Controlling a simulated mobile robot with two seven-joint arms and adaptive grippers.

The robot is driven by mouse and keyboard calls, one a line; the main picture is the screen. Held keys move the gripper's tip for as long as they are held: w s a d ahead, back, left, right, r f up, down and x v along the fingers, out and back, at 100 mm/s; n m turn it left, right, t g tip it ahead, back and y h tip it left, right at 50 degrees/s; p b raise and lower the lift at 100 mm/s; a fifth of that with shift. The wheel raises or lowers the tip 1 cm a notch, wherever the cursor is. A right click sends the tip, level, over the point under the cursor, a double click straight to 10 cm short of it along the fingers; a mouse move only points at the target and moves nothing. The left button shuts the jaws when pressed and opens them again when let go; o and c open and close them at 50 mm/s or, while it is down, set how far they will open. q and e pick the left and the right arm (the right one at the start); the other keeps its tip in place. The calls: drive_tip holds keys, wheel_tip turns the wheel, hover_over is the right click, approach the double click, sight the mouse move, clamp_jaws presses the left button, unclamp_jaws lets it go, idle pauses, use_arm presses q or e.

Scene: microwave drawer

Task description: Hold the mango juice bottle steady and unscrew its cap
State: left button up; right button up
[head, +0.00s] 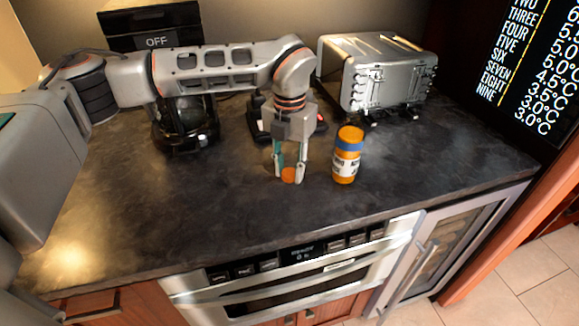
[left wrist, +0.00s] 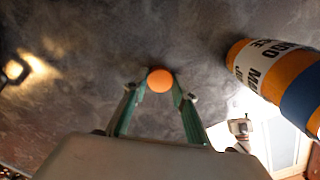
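The mango juice bottle (head: 347,158) stands upright on the dark counter, orange with a blue band near its top and a white label. In the left wrist view the bottle (left wrist: 268,68) is at the right, its top out of frame. A small round orange piece, seemingly the cap (head: 288,175), is apart from the bottle, to its left. My left gripper (head: 289,177) points down with its fingertips on either side of this cap, seemingly closed on it; the cap also shows in the left wrist view (left wrist: 160,80). Whether it touches the counter is unclear. My right gripper is not in view.
A silver toaster-like appliance (head: 385,72) stands behind the bottle at the back right. A dark coffee maker (head: 185,122) is behind my left arm. The counter (head: 180,215) is clear in front and to the right, down to the edge above the microwave drawer (head: 300,280).

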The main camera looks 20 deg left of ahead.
sight(289, 173)
use_arm(q)
drive_tip(key=shift+o, duration=1.2)
drive_tip(key=shift+r, duration=0.1)
wheel_tip(289, 173, up, 12)
drive_tip(key=shift+s, duration=0.1)
idle(0.6)
